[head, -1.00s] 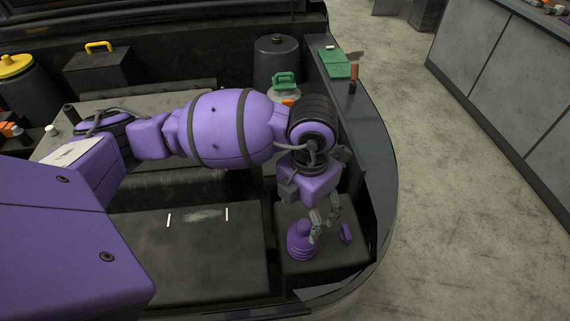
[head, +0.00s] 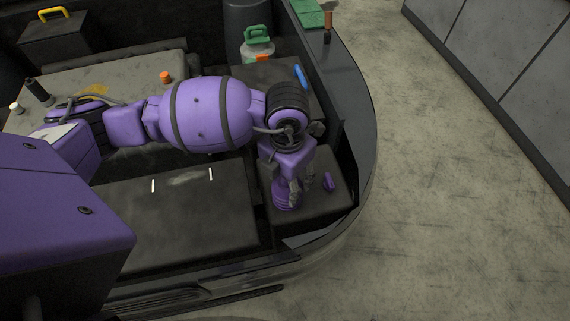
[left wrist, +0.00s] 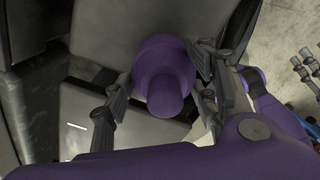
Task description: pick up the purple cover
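The purple cover (head: 285,198), a rounded piece with a ridged base and a narrower top, stands upright on the dark block in the truck bed's near right corner. My left gripper (head: 303,185) is lowered over it. In the left wrist view, the cover (left wrist: 163,80) lies between the two grey fingers of the gripper (left wrist: 160,88), which are apart on either side of it. I cannot tell whether they touch it. My right gripper is not in the head view; grey finger-like parts (left wrist: 302,66) at the left wrist view's right edge may be it.
A small purple piece (head: 328,182) lies right of the cover on the same dark block (head: 310,215). The bed's raised dark rim (head: 362,130) curves close by on the right. A green-handled canister (head: 258,48) and a blue object (head: 300,76) are farther back.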

